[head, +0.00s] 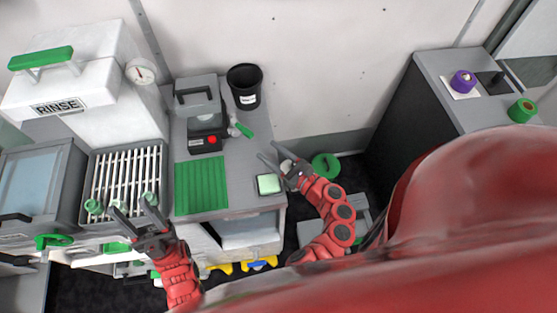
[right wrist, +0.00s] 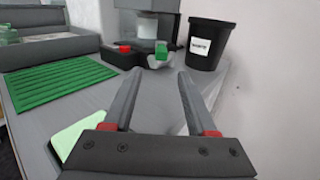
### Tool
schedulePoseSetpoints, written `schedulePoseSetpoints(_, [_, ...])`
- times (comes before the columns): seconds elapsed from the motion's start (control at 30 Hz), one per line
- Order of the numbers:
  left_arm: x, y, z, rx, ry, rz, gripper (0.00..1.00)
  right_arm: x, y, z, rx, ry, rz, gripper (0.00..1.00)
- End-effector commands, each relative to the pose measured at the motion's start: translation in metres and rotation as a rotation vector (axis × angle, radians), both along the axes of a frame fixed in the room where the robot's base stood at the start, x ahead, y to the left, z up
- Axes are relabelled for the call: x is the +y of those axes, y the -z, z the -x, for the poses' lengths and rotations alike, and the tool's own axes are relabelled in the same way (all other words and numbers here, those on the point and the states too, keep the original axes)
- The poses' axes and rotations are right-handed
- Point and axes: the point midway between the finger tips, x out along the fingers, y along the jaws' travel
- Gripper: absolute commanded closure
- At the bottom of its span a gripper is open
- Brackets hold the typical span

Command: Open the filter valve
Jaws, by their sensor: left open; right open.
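No part in view is labelled as the filter valve, so I cannot tell which it is. A green ring-shaped piece (head: 326,165) is low beside the counter, behind my right arm. Yellow and blue fittings (head: 258,263) show under the counter front. My left gripper (head: 134,204) is open and empty over the front of the slatted rack. My right gripper (head: 272,153) is open and empty near the counter's right edge; its fingers also show in the right wrist view (right wrist: 158,78).
A green ribbed mat (head: 201,186), a grey machine with a red button (head: 206,140) and a black bin (head: 244,87) stand on the counter. A green sponge (head: 268,184) lies near its right front corner. A white RINSE machine (head: 110,70) stands left; a dark cabinet (head: 410,100) stands right.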

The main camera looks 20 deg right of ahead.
Motion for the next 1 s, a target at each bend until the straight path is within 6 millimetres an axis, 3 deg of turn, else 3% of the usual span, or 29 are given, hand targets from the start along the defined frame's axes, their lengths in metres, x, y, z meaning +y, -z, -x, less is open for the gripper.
schedulePoseSetpoints(0.2, [0.0, 0.01, 0.0, 0.0, 0.0, 0.0, 0.5, -0.012, 0.0, 0.021, -0.002, 0.004, 0.002, 0.43])
schedulePoseSetpoints(0.5, [0.0, 0.01, 0.0, 0.0, 0.0, 0.0, 0.5, -0.012, -0.001, 0.024, -0.002, 0.002, 0.0, 0.43])
schedulePoseSetpoints(0.63, [0.0, 0.014, 0.0, 0.0, 0.0, 0.0, 0.5, -0.016, 0.001, 0.021, -0.025, -0.004, 0.04, 0.64])
schedulePoseSetpoints(0.73, [0.0, 0.027, 0.0, 0.0, 0.0, 0.0, 0.5, -0.028, 0.005, 0.013, -0.118, -0.028, 0.203, 0.82])
schedulePoseSetpoints(0.83, [0.0, 0.044, 0.0, 0.0, 0.0, 0.0, 0.5, -0.047, 0.007, 0.001, -0.279, -0.075, 0.472, 1.0])
schedulePoseSetpoints(1.0, [0.0, 0.07, 0.0, 0.0, 0.0, 0.0, 0.5, -0.078, 0.004, -0.016, -0.589, -0.146, 0.956, 1.0])
